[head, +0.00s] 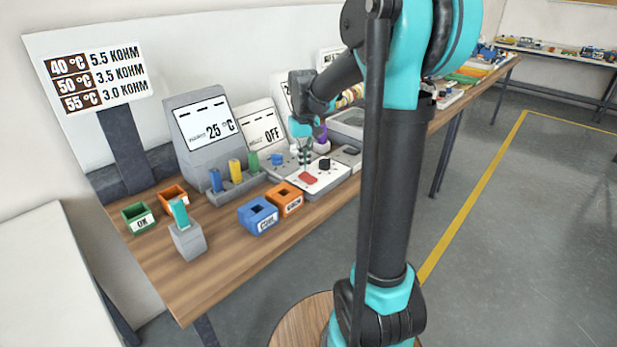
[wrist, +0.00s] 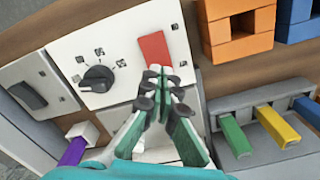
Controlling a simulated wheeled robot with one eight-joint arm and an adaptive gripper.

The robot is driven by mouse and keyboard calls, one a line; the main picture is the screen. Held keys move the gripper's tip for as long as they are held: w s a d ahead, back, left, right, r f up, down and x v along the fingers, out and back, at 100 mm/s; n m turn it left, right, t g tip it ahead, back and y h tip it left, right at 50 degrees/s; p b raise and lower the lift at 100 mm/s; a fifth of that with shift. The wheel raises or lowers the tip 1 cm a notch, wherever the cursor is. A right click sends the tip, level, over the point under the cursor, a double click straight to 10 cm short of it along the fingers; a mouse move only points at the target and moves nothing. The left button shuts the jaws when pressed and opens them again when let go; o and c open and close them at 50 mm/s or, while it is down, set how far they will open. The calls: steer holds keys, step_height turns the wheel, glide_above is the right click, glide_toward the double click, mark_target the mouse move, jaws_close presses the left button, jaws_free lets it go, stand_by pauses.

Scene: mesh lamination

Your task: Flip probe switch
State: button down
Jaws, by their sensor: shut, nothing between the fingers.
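A white control box (head: 325,180) stands on the wooden table, with a red rocker switch (head: 308,178) and a black dial (head: 325,164). The red switch (wrist: 153,48) and the dial (wrist: 97,78) also show in the wrist view. A grey box beside it has a dark rocker switch (wrist: 28,95). I see no label naming the probe switch. My gripper (head: 305,160) points down over the white box. In the wrist view its fingertips (wrist: 164,74) are together and empty, at the near end of the red switch; I cannot tell whether they touch it.
A grey holder (wrist: 222,112) with green, yellow and blue pegs sits beside my gripper. Orange (head: 288,198) and blue (head: 258,216) boxes stand at the front edge. Displays reading 25 °C (head: 207,125) and OFF (head: 265,130) stand behind. A purple peg (wrist: 74,150) is close by.

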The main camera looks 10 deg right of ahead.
mark_target(304, 174)
steer(key=shift+f, duration=1.05)
stand_by(0.8)
steer(key=shift+r, duration=3.5)
